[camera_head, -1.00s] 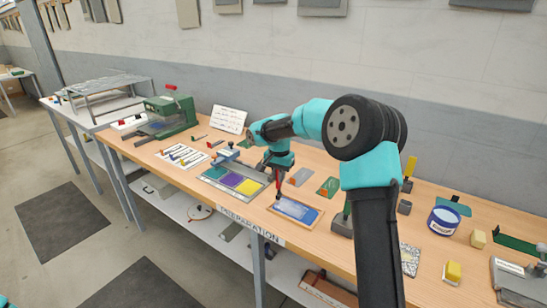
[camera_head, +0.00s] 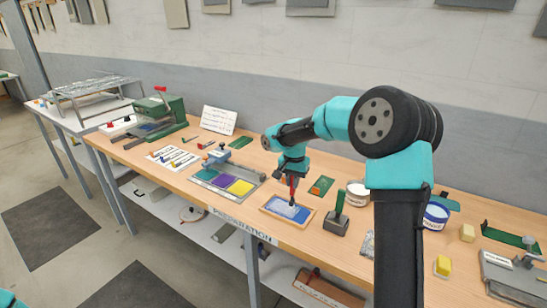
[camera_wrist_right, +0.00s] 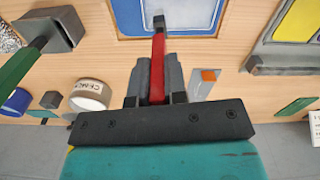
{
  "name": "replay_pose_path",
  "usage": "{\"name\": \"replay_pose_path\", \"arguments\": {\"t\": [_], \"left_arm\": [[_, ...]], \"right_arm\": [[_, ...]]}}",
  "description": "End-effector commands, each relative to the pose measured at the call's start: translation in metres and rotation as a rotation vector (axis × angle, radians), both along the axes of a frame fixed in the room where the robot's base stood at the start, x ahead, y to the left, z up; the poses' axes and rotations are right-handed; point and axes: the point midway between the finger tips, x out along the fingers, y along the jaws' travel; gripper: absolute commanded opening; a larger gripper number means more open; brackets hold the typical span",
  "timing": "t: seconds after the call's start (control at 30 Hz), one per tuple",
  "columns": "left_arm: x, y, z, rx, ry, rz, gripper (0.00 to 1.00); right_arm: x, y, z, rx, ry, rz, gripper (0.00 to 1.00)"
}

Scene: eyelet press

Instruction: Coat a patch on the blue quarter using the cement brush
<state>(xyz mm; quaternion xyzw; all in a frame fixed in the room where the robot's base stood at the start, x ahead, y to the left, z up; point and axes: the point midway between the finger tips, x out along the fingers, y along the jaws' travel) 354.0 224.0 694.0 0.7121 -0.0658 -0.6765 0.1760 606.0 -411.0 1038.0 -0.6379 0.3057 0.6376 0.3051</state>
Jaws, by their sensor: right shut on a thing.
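The blue quarter (camera_head: 275,206) lies flat in a wooden-edged tray at the front of the bench. Its surface looks paler in places; I cannot tell whether that is cement. It also shows at the top of the right wrist view (camera_wrist_right: 200,14). My right gripper (camera_head: 291,177) is above it, shut on the red handle of the cement brush (camera_head: 292,190). In the right wrist view the brush (camera_wrist_right: 158,55) points away from the jaws, its dark tip over the blue surface. I cannot tell for sure if the tip touches. My left gripper is not in view.
The cement pot (camera_wrist_right: 90,94) stands behind the tray, to its right in the head view (camera_head: 357,193). A green-handled block tool (camera_head: 338,218) stands just right of the tray. A tray with purple and yellow panels (camera_head: 240,188) lies to the left.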

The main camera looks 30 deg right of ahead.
Motion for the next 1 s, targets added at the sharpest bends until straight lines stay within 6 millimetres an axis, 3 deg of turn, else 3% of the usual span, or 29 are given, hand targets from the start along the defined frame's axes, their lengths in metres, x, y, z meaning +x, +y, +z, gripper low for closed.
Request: {"name": "replay_pose_path", "arguments": {"t": [0.27, 0.4, 1.0], "left_arm": [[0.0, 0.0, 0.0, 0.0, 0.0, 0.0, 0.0], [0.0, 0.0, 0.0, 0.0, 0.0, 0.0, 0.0], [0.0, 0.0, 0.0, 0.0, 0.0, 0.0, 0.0]], "right_arm": [[-0.015, -0.002, 0.0, 0.001, 0.001, 0.016, 0.0], [-0.015, -0.004, 0.021, 0.0, -0.004, 0.015, 0.0], [-0.02, -0.011, 0.073, 0.0, -0.002, 0.001, 0.0]]}}
